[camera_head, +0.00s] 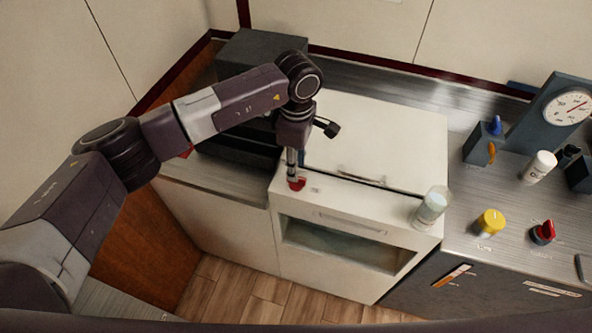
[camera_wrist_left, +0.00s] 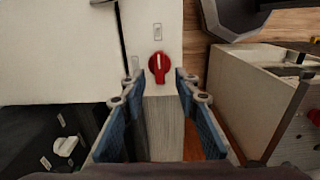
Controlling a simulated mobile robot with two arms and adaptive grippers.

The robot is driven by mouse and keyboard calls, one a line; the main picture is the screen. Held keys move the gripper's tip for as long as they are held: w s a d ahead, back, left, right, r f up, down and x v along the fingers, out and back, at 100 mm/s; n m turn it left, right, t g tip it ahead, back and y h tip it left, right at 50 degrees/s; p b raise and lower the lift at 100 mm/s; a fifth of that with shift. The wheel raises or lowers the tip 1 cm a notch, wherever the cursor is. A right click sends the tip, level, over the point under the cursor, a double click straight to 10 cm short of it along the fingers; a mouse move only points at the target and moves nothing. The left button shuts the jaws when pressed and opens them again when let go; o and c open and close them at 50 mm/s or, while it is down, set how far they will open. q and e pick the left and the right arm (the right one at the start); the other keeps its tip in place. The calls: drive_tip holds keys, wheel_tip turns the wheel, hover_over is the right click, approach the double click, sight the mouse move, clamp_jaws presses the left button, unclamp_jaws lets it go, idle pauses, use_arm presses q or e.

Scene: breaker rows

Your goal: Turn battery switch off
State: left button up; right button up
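A red rotary knob (camera_head: 297,184) sits at the front left corner of the white cabinet top. It also shows in the left wrist view (camera_wrist_left: 159,68), with a pale stripe running along its grip. My left gripper (camera_head: 293,172) points down over this knob. In the left wrist view the two blue-padded fingers (camera_wrist_left: 159,90) are spread apart, with the knob just beyond and between their tips; I cannot tell if they touch it. Another red knob (camera_head: 542,232) stands on the metal counter at the right. I cannot read which one is labelled battery. My right gripper is not in view.
A clear cup (camera_head: 431,207) stands at the cabinet's front right corner. A yellow knob (camera_head: 490,222), a white bottle (camera_head: 539,167) and a gauge (camera_head: 568,106) are on the right counter. A dark box (camera_head: 255,55) stands behind my left arm.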

use_arm(q)
drive_tip(key=shift+f+p, duration=0.6)
drive_tip(key=shift+f, duration=1.7)
drive_tip(key=shift+c, duration=0.4)
drive_tip(key=shift+w, duration=0.1)
clamp_jaws()
